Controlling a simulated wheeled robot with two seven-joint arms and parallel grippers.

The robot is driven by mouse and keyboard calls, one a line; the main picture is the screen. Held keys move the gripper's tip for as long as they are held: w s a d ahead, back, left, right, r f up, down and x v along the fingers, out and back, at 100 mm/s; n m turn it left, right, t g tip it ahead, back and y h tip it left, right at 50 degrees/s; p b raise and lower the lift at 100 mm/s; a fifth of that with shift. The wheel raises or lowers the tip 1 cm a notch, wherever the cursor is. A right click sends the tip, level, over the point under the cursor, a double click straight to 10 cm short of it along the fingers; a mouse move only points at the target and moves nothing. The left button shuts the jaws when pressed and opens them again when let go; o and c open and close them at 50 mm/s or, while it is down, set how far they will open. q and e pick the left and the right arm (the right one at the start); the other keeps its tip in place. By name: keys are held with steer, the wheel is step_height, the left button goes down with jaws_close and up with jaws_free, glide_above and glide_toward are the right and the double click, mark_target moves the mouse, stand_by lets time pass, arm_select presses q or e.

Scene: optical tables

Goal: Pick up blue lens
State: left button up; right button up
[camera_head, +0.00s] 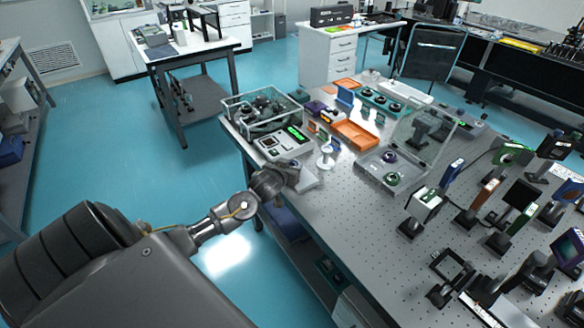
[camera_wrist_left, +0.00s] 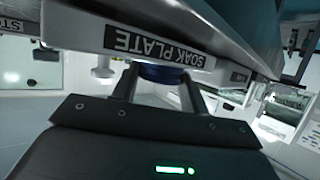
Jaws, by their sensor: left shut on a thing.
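My left gripper (camera_head: 283,180) is at the near left edge of the optical table, over a pale plate (camera_head: 308,181). In the left wrist view my left gripper (camera_wrist_left: 158,84) has its two fingers on either side of a dark blue round thing (camera_wrist_left: 162,74), which looks like the blue lens. It is shut on it. The lens is partly hidden by a plate edge labelled "SOAK PLATE" (camera_wrist_left: 112,38); I cannot tell whether they touch. In the head view the gripper hides the lens. My right gripper is not in view.
An instrument with a green display (camera_head: 284,147) and a clear box (camera_head: 262,112) stand just beyond the gripper. A white stand (camera_head: 326,158), an orange tray (camera_head: 355,134) and an open clear case (camera_head: 372,164) are to the right. Mounted optics crowd the right side.

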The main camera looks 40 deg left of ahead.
arm_select(q)
steer(key=shift+r, duration=0.1)
steer(key=shift+r, duration=0.3)
step_height(320, 180, up, 2)
steer(key=shift+r+b, duration=0.25)
steer(key=shift+b, duration=0.3)
steer(key=s+a+r+p, duration=0.3)
steer(key=s+r, duration=0.6)
steer(key=s, duration=0.4)
steer(key=shift+s+a+r, duration=0.25)
steer(key=shift+a+r, duration=0.05)
steer(key=shift+r, duration=0.05)
